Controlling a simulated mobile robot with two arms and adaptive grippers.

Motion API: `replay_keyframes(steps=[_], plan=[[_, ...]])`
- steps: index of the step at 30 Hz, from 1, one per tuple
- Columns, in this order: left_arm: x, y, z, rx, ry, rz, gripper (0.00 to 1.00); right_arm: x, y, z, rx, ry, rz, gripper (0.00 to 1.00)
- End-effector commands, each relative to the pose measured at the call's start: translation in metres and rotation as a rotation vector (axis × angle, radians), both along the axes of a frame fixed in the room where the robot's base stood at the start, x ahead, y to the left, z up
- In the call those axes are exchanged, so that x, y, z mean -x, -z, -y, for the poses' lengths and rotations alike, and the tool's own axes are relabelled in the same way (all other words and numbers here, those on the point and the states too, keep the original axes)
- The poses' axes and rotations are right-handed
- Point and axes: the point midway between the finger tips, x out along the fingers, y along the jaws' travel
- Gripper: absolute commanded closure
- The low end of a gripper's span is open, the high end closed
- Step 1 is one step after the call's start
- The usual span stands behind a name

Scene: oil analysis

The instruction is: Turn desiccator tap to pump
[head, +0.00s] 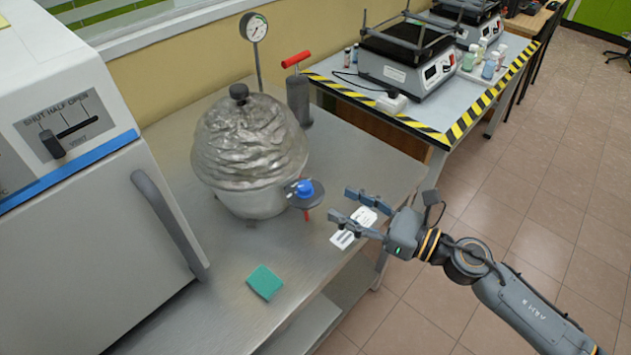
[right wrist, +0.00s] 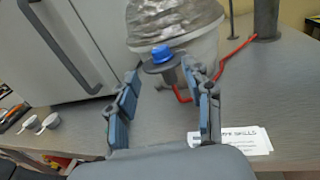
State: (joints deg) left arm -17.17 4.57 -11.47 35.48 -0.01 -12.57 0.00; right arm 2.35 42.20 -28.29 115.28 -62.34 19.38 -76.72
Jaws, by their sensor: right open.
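The desiccator (head: 250,155) stands on the metal bench, its domed lid wrapped in crinkled silver foil with a dark knob on top. Its tap (head: 305,187) has a blue knob on a dark round plate at the right side of the vessel. The tap also shows in the right wrist view (right wrist: 161,54), ahead and between the fingers, not touched. My right gripper (head: 342,205) is open and empty, just right of the tap. A hand pump (head: 298,95) with a red handle stands behind the desiccator; a red hose (right wrist: 236,48) runs between pump and tap. My left gripper is not in view.
White printed cards (head: 353,228) lie on the bench under my right gripper. A green pad (head: 265,282) lies at the front. A grey oven (head: 75,150) fills the left. A gauge (head: 254,27) rises behind the desiccator. A striped-edge table (head: 440,140) stands behind right.

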Motion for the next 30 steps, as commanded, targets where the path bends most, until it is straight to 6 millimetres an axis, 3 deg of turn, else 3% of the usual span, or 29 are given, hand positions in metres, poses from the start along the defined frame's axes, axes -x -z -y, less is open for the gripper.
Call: replay_keyframes(steps=[3, 11, 24, 30], plan=[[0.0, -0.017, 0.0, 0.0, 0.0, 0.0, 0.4, -0.015, -0.006, -0.023, -0.003, -0.001, 0.002, 0.49], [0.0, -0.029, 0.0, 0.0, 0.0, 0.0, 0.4, -0.037, -0.002, -0.055, -0.003, 0.001, -0.001, 0.49], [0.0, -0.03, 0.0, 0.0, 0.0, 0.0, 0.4, -0.042, 0.0, -0.063, -0.001, 0.001, -0.002, 0.49], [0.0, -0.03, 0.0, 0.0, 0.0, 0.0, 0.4, -0.042, 0.0, -0.063, -0.001, 0.001, -0.002, 0.9]])
